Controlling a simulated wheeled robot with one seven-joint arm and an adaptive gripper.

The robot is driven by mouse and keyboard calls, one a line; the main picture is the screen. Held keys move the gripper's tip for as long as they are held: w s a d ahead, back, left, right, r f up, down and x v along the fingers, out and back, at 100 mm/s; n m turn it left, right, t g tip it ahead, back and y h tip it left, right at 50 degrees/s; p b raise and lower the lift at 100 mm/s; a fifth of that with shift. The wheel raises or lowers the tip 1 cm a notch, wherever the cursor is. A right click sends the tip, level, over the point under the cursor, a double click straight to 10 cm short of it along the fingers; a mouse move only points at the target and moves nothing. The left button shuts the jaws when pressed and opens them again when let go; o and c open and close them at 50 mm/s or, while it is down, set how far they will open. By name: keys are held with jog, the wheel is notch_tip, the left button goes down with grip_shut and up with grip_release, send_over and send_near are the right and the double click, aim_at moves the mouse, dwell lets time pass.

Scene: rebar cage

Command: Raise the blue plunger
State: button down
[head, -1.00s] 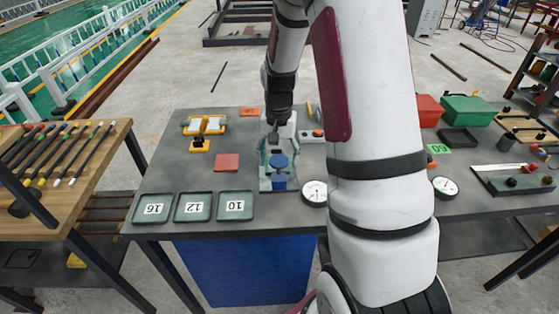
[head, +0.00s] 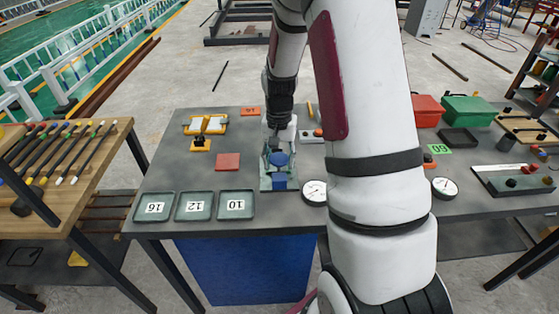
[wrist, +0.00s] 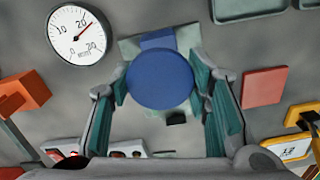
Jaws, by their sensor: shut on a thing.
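The blue plunger (head: 279,158) has a round blue top over a blue block, on a small teal fixture (head: 266,183) at the middle of the table. In the wrist view its round top (wrist: 160,80) lies between my teal finger pads. My gripper (head: 279,153) is over the fixture, shut on the plunger's round top from both sides; it also shows in the wrist view (wrist: 160,88). The plunger's stem and the clearance beneath its top are hidden.
A dial gauge (head: 315,192) stands close right of the fixture. Trays marked 16, 12 and 10 (head: 236,217) line the front left edge. A red square pad (head: 227,162) lies to the left. My arm hides part of the table's right half.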

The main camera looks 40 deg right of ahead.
jog(key=shift+r, duration=0.65)
jog(key=c, duration=0.8)
grip_release()
jog(key=shift+c, duration=0.2)
notch_tip(320, 180, up, 12)
